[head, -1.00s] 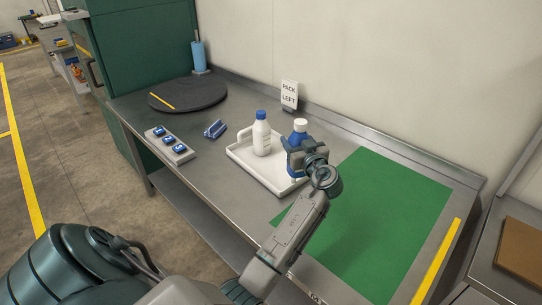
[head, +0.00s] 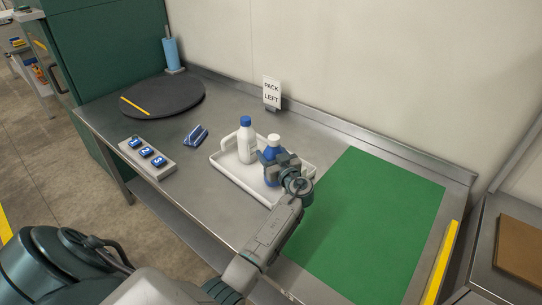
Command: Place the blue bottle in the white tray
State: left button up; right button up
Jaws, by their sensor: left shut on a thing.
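The blue bottle (head: 272,151) has a white cap and is upright over the right part of the white tray (head: 229,173). My left gripper (head: 277,164) is shut on it from the front right and hides part of its body. I cannot tell whether its base touches the tray floor. A white bottle with a blue cap (head: 246,143) stands upright in the tray, just left of the blue bottle. My right gripper is not in view.
A green mat (head: 365,220) lies right of the tray. A "PACK LEFT" sign (head: 271,92) stands behind it. A button box (head: 147,158), a blue clip-like item (head: 195,136) and a dark round disc (head: 163,96) lie to the left.

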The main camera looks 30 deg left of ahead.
pick_arm(q)
jog(key=shift+d+f, duration=0.1)
jog(key=shift+f, duration=0.75)
jog(key=o, duration=1.3)
jog(key=shift+o, duration=0.2)
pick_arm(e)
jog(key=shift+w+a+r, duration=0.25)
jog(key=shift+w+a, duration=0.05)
pick_arm(q)
jog(key=shift+s+d+f, duration=0.15)
jog(key=shift+d, duration=0.05)
jog(key=b+v, duration=0.4)
jog(key=v, duration=0.7)
jog(key=shift+s+d, duration=0.15)
jog(key=shift+d, duration=0.1)
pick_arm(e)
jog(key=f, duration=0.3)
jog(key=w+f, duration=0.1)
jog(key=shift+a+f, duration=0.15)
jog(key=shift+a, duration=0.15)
